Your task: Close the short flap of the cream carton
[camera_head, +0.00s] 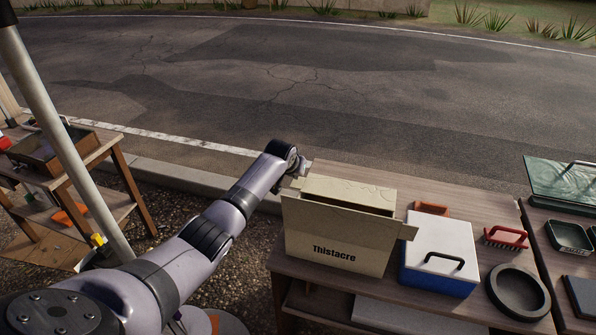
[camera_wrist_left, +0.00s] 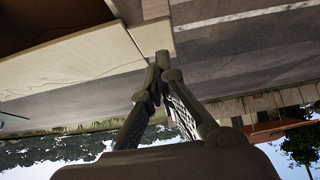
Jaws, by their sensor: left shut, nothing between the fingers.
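The cream carton (camera_head: 334,254), marked Thistacre, stands upright on a wooden table. Its top is at least partly open, with a dark gap behind the front panel and a cream panel (camera_head: 350,192) along the far side. A short flap (camera_head: 409,229) sticks out at the right end. My left gripper (camera_head: 299,172) is at the carton's far left corner, small and partly hidden by my wrist. In the left wrist view, my left gripper (camera_wrist_left: 163,66) is shut and empty, its tips close to a small cream flap (camera_wrist_left: 152,35) beside the larger panel (camera_wrist_left: 75,65). Contact is unclear. My right gripper is out of view.
A blue box with a white lid (camera_head: 440,245) stands close to the carton's right. Beyond are a red brush (camera_head: 505,238) and a dark round dish (camera_head: 519,291). A pale pole (camera_head: 62,130) stands at the left. Open road lies behind the table.

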